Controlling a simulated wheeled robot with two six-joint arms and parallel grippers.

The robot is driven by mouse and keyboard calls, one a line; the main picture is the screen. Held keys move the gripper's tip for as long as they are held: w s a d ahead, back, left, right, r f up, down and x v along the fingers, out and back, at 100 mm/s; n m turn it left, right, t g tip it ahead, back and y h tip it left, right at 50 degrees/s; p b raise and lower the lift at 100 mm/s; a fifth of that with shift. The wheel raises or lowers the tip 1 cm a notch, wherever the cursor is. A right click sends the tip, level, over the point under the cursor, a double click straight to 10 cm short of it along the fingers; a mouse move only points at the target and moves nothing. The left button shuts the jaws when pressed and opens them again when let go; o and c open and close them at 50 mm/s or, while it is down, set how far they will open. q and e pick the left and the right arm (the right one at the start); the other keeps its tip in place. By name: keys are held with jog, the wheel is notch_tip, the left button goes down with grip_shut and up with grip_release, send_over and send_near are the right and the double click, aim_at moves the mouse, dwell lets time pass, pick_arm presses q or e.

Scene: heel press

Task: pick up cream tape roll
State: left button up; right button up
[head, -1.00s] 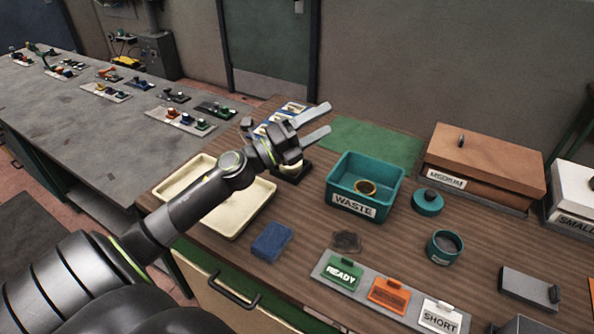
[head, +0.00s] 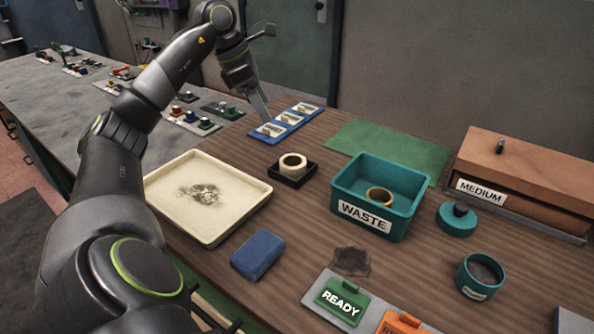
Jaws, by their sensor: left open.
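The cream tape roll (head: 292,163) sits in a small black square holder (head: 293,175) on the brown wooden table, right of the cream tray. My left gripper (head: 268,75) is open and empty. Its fingers are spread wide, one pointing down and one out to the right. It appears above and behind the roll, near the blue strip, and is apart from the roll. The roll is in full view. My right gripper is not in view.
The cream tray (head: 160,189) holds a grey smudge. A blue block (head: 258,254) lies in front. A teal WASTE bin (head: 404,222) with a tan ring (head: 379,196) inside stands to the right. A blue strip with cards (head: 289,129) lies behind the roll; a green mat (head: 385,146) lies behind the bin.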

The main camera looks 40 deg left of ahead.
pick_arm(q)
jog(key=p, duration=0.2)
send_near(293, 157)
jog(key=d+f, duration=0.2)
jog(key=f, duration=0.1)
jog(key=shift+s, duration=0.2)
jog(key=shift+w+d+f+p, duration=0.2)
jog(key=shift+d+f+p, duration=0.1)
jog(key=shift+f+p, duration=0.1)
jog(key=p+x, duration=0.1)
jog(key=x, duration=0.2)
jog(key=shift+w+d+f, duration=0.1)
jog(key=shift+d, duration=0.1)
jog(key=shift+w+f, duration=0.15)
jog(key=shift+f, duration=0.25)
jog(key=c, duration=0.7)
